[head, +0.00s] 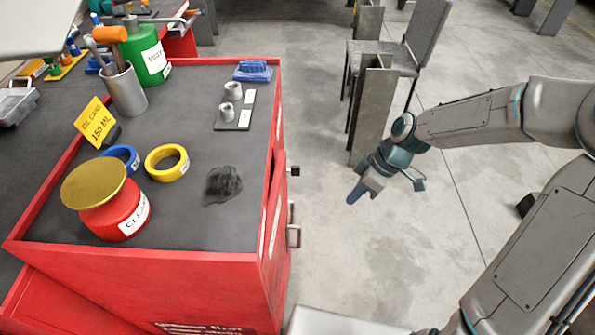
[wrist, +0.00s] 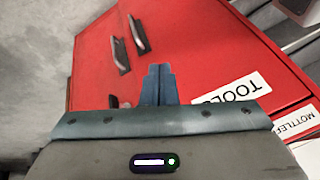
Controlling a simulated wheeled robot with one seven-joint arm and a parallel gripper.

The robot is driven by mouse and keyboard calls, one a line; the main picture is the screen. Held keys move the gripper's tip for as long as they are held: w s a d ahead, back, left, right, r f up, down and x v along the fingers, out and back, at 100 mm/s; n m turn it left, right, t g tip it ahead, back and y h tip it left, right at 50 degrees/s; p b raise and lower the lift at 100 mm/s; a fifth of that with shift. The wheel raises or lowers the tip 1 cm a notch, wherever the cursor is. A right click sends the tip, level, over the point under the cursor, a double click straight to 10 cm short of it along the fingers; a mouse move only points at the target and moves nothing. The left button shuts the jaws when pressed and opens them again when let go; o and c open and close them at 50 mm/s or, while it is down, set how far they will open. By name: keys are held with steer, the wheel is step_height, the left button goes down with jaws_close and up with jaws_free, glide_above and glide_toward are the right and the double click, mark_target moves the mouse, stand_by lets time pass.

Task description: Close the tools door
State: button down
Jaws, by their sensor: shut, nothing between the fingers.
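The tools door shows in the wrist view as a red panel (wrist: 200,55) with a white "TOOLS" label (wrist: 232,90). In the head view, a red door panel (head: 273,215) on the right side of the red cabinet appears to stand slightly out from the body. Its exact opening is hard to tell. Two metal handles (wrist: 122,52) (wrist: 138,33) sit side by side in the wrist view. My gripper (head: 354,196) is shut and empty, in free space right of the cabinet. Its blue fingers (wrist: 158,70) overlap the red front in the wrist view; contact cannot be told there.
The cabinet's dark top (head: 200,225) holds a red tin (head: 122,218), tape rolls (head: 167,163), a tool cup (head: 125,92) and a green can (head: 147,55). A chair (head: 400,50) and metal posts (head: 368,105) stand behind my gripper. The concrete floor between the cabinet and my arm is clear.

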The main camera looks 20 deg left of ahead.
steer(key=w+a+r+n+y, duration=0.3)
steer(key=w+a+r+y, duration=0.1)
steer(key=w, duration=0.1)
steer(key=n+b, duration=0.1)
steer(key=b, duration=0.1)
glide_toward(285, 180)
steer(key=shift+t+y, duration=0.4)
steer(key=a+f, duration=0.2)
steer(key=f, duration=0.1)
steer(key=a+f, duration=0.1)
steer(key=f, duration=0.1)
steer(key=shift+s+f, duration=0.1)
steer(key=shift+s, duration=0.25)
steer(key=shift+a, duration=0.5)
